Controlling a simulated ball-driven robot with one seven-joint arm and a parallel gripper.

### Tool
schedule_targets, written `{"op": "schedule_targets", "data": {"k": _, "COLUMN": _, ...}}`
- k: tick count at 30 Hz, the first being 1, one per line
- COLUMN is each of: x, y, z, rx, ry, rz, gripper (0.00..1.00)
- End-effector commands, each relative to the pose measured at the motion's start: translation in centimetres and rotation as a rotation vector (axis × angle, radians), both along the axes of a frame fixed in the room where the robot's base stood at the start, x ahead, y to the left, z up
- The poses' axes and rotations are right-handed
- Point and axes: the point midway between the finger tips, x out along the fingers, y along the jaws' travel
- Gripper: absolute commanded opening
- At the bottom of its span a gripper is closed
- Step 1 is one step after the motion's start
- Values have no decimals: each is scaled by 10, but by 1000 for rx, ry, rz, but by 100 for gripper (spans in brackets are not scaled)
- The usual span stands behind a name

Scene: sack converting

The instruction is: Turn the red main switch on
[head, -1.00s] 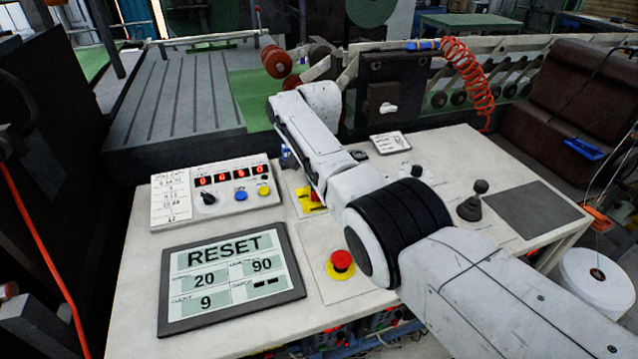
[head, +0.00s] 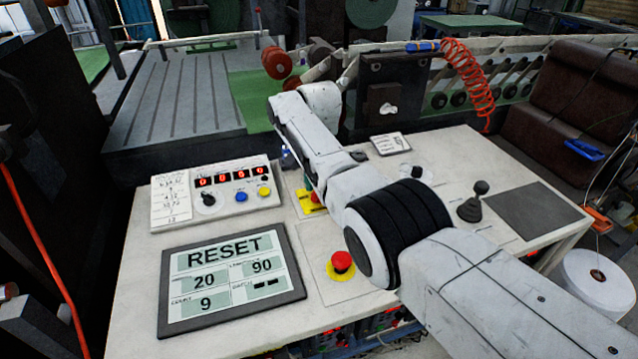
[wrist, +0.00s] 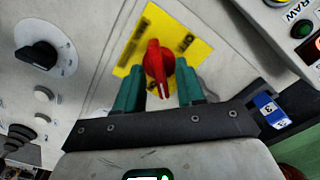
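Gaps show between handle and fingers. In the head view the yellow plate (head: 303,207) and a bit of the red switch (head: 314,198) show beside my arm, which hides my gripper there.
A counter box (head: 235,207) with a black knob and a RESET screen (head: 232,280) lie to the left. A red emergency button (head: 342,261) stands nearer. A black-knobbed lever (head: 473,204) is to the right. A black rotary knob (wrist: 38,54) shows in the wrist view.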

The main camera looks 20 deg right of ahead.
Motion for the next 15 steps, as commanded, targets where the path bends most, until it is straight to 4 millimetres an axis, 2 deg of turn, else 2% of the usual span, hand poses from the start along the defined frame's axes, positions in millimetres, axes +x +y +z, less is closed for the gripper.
{"op": "schedule_targets", "data": {"k": 8, "x": 0, "y": 0, "z": 7, "rx": 1, "ry": -1, "rz": 1, "gripper": 38}}
{"op": "schedule_targets", "data": {"k": 15, "x": 1, "y": 1, "z": 48, "rx": 1, "ry": -4, "rz": 1, "gripper": 38}}
